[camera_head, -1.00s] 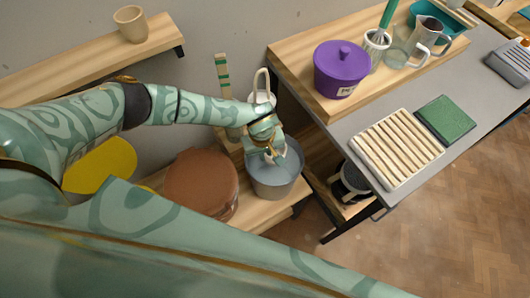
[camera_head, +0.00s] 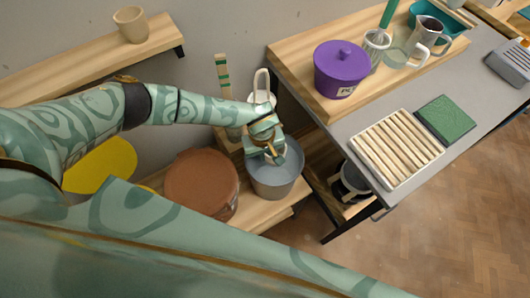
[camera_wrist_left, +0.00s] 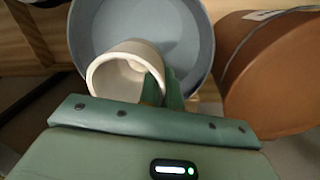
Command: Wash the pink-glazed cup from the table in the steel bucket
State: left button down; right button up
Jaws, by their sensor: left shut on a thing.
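The steel bucket (camera_head: 275,186) stands on the low wooden shelf, with grey-blue inside; it also shows in the left wrist view (camera_wrist_left: 190,38). My left gripper (camera_head: 270,152) is over the bucket's mouth. In the left wrist view my left gripper (camera_wrist_left: 163,88) is shut on the wall of a pale cup (camera_wrist_left: 128,51), one finger inside it and one outside. The cup looks cream-white there, with no clear pink. It is tilted, its opening towards the wrist camera, and overlaps the bucket's inside. I cannot tell how deep it is. My right gripper is not in view.
A brown round tub (camera_head: 200,182) stands left of the bucket. A white-handled vessel (camera_head: 262,98) is behind it. The grey table (camera_head: 355,125) at right holds a purple lidded pot (camera_head: 341,70), a slatted rack (camera_head: 396,148) and a green block (camera_head: 446,118).

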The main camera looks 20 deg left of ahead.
pick_arm(q)
notch_tip(320, 180, up, 6)
jog(key=p, duration=0.4)
jog(key=shift+f, duration=0.35)
